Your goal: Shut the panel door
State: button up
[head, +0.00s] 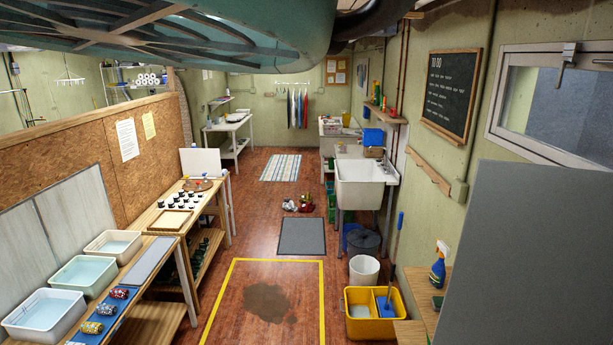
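No panel door can be made out for certain. A large flat grey panel (545,265) stands upright close to me at the lower right and runs out of the picture. I cannot tell whether it is a door or the side of a cabinet, and no hinge or handle shows on it. It hides part of the right wall. My gripper is not in view.
A yellow floor outline (278,261) surrounds a dark stain (270,302). A yellow mop bucket (373,318) and white bucket (364,271) stand right. A workbench (147,266) with trays lines the left. A shelf (423,297) holds a spray bottle (439,264). The aisle's middle is open.

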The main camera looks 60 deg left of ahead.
aim_at(533, 264)
jog(key=i+j+u, duration=0.15)
jog(key=u, duration=0.3)
jog(key=i+j+u, duration=0.2)
jog(key=u, duration=0.3)
jog(key=i+j+u, duration=0.15)
jog(key=u, duration=0.3)
jog(key=i+u, duration=0.25)
jog(key=u, duration=0.25)
jog(key=i+z, duration=0.2)
jog(key=i, duration=0.25)
jog(key=i+j+z, duration=0.2)
jog(key=i, duration=0.2)
jog(key=i+j+z, duration=0.2)
jog(key=i, duration=0.2)
jog(key=i+j+z, duration=0.15)
jog(key=i, duration=0.25)
jog(key=i+z, duration=0.15)
jog(key=z, duration=0.25)
jog(key=i+z, duration=0.2)
jog(key=z, duration=0.25)
jog(key=i+z, duration=0.15)
jog(key=z, duration=0.25)
jog(key=i+j+z, duration=0.1)
jog(key=z, duration=0.3)
jog(key=i+j+z, duration=0.15)
jog(key=z, duration=0.3)
jog(key=i+j+z, duration=0.15)
jog(key=z, duration=0.25)
